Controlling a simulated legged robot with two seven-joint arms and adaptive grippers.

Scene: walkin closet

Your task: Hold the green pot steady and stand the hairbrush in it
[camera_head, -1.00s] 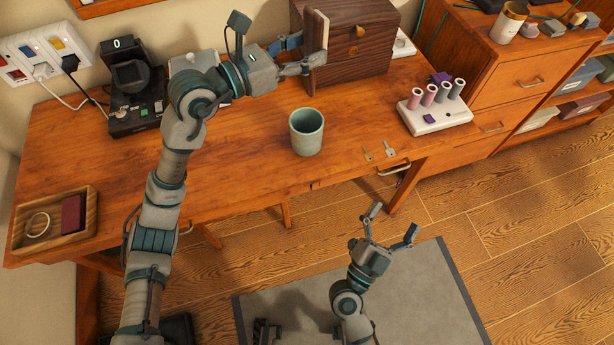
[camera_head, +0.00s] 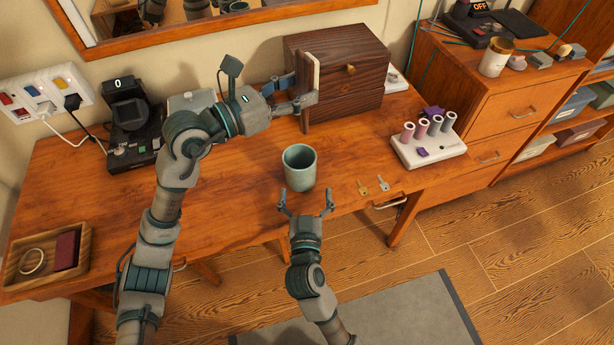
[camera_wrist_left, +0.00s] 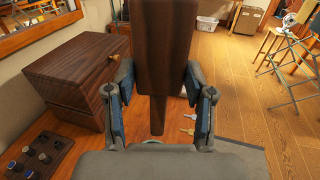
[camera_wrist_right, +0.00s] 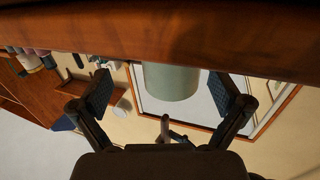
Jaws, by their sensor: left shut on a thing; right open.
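The green pot (camera_head: 299,172) stands upright on the wooden desk near its front edge. My left gripper (camera_head: 296,93) is shut on the hairbrush (camera_head: 312,88), which has a dark wooden back and a paler bristle side, and holds it upright behind the pot. In the left wrist view the brush (camera_wrist_left: 165,50) is between the fingers, its narrow handle pointing down. My right gripper (camera_head: 306,196) is open just in front of the pot, its fingers pointing at it. In the right wrist view the pot (camera_wrist_right: 171,82) shows between the spread fingers, apart from them.
A dark wooden box (camera_head: 350,80) stands behind the brush. A white roller stand (camera_head: 428,148) is to the right, with two keys (camera_head: 373,186) near the desk edge. A wooden tray (camera_head: 45,262) lies at left.

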